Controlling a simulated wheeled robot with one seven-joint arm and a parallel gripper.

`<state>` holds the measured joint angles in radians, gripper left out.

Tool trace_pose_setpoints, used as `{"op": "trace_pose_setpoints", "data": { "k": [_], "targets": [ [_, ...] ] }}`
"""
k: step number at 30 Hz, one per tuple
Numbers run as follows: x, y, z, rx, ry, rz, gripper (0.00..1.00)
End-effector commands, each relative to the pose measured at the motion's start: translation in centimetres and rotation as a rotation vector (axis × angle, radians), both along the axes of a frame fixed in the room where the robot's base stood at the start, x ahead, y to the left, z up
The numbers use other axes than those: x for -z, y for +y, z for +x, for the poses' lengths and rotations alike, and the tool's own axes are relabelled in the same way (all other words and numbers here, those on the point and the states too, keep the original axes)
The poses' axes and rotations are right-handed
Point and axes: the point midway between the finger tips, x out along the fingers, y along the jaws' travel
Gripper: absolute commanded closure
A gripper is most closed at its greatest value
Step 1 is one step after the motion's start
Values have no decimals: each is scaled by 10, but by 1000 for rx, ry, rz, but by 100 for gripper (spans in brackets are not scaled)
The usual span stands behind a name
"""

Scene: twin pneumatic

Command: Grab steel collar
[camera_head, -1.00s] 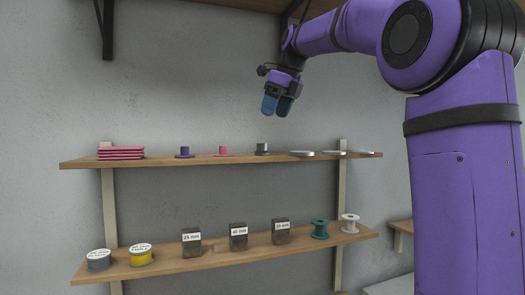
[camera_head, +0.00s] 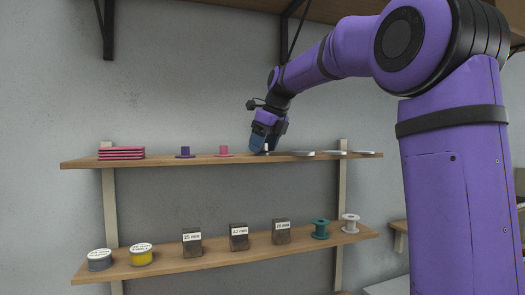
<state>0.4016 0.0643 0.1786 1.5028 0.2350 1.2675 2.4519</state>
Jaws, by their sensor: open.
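The steel collar (camera_head: 266,149) is a small grey flanged piece on the upper shelf (camera_head: 130,161), right of the pink collar (camera_head: 224,152). Only a sliver of it shows now, because my gripper (camera_head: 264,143) hides most of it. My gripper points down with its blue fingers at the collar, near the shelf top. The fingers are open and appear to be on either side of the collar; I cannot tell whether they touch it.
A purple collar (camera_head: 185,152) and a stack of pink plates (camera_head: 121,153) stand further left. Flat pale discs (camera_head: 297,153) lie close to the right. The lower shelf (camera_head: 210,257) holds labelled blocks (camera_head: 239,238) and spools (camera_head: 320,229).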

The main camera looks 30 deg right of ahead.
Motion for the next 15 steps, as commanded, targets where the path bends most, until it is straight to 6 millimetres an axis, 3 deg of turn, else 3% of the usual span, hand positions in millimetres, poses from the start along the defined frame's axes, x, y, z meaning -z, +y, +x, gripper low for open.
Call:
{"op": "trace_pose_setpoints", "data": {
  "k": [6,12,15],
  "targets": [
    [0,0,0,0,-1,0,36],
    [0,0,0,0,-1,0,81],
    [0,0,0,0,-1,0,81]
  ]
}}
